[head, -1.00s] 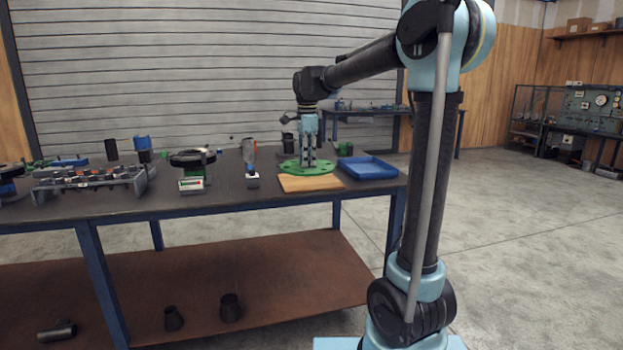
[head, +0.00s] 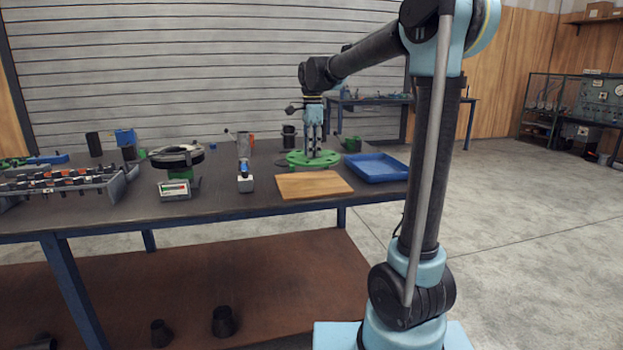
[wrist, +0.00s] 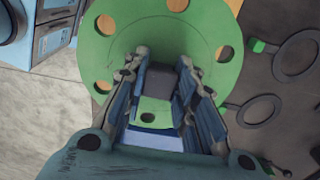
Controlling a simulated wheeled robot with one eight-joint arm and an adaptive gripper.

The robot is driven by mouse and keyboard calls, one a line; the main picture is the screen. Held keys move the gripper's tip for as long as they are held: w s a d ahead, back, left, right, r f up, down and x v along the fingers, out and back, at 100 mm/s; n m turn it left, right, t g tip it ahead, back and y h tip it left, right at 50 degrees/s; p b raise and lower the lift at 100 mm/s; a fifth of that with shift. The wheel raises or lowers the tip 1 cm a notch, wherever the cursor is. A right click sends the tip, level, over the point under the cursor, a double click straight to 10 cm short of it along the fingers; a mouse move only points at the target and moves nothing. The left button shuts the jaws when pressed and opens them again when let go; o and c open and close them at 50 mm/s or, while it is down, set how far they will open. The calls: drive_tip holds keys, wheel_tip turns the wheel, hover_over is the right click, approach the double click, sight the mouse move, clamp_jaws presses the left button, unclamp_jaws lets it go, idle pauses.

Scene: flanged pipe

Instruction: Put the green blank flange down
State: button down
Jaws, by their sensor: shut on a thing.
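The green blank flange (head: 313,159) is a flat round disc with bolt holes, low over the bench behind the wooden board. My gripper (head: 314,148) points straight down at its middle. In the wrist view the flange (wrist: 108,62) lies across the top and centre, and my gripper's fingers (wrist: 166,90) are closed in on its middle, with a dark grey block between them. The fingers hide part of the disc. I cannot tell whether the flange touches the bench top.
The wooden board (head: 314,184) lies in front of the flange, and a blue tray (head: 374,168) sits to its right. A dark cylinder (head: 288,137) and a green part (head: 352,144) stand behind. A small device (head: 245,178) and a round-topped stand (head: 176,160) are left on the bench (head: 218,206).

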drive_tip(key=shift+a+f, duration=0.15)
drive_tip(key=shift+f, duration=4.2)
drive_tip(key=c, duration=1.3)
unclamp_jaws()
